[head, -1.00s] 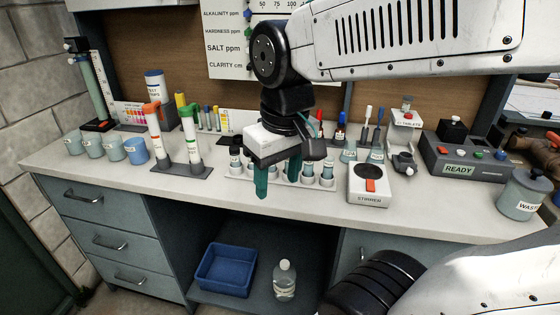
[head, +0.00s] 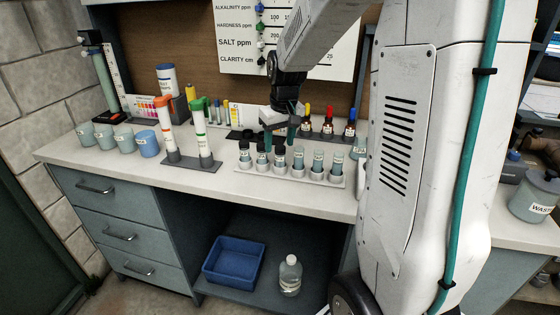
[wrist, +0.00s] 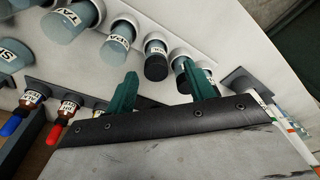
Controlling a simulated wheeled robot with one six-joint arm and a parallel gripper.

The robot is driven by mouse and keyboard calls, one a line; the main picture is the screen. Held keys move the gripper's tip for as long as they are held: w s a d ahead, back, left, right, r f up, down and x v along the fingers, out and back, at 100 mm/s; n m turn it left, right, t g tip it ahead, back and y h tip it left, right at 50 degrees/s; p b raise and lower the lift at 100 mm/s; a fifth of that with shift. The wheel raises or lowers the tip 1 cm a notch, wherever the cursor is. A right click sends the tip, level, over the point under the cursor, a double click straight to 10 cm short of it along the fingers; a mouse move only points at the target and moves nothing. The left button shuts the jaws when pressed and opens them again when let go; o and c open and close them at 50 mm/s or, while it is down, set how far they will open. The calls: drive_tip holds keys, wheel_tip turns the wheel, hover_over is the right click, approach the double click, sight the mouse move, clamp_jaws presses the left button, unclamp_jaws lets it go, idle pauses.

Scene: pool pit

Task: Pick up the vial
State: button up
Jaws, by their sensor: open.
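A pale rack (head: 290,176) on the counter holds a row of several small labelled vials. The left ones, such as this vial (head: 262,160), have black caps. The right ones, such as this vial (head: 317,166), show pale blue-grey tops. My gripper (head: 280,134) is open and empty, just above and behind the left half of the row. In the wrist view my gripper (wrist: 162,88) has its teal fingers spread, with a black-capped vial (wrist: 156,60) beyond the gap between them. The right finger partly covers another black-capped vial. I cannot tell which vial is meant.
Dropper bottles (head: 328,124) with red, yellow and blue tops stand behind the rack's right end. Two tall tubes in a dark stand (head: 190,162) stand to the left. Cups (head: 123,137) line the counter's far left. Bare counter (head: 215,185) lies in front of the rack.

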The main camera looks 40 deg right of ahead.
sight(281, 148)
drive_tip(key=f, duration=0.4)
drive_tip(key=shift+w+d+f, duration=0.2)
drive_tip(key=shift+d+f, duration=0.1)
drive_tip(key=shift+d, duration=0.05)
drive_tip(key=c, duration=1)
drive_tip(key=shift+c, duration=0.2)
wheel_tip(281, 148, up, 10)
drive_tip(key=shift+r, duration=0.1)
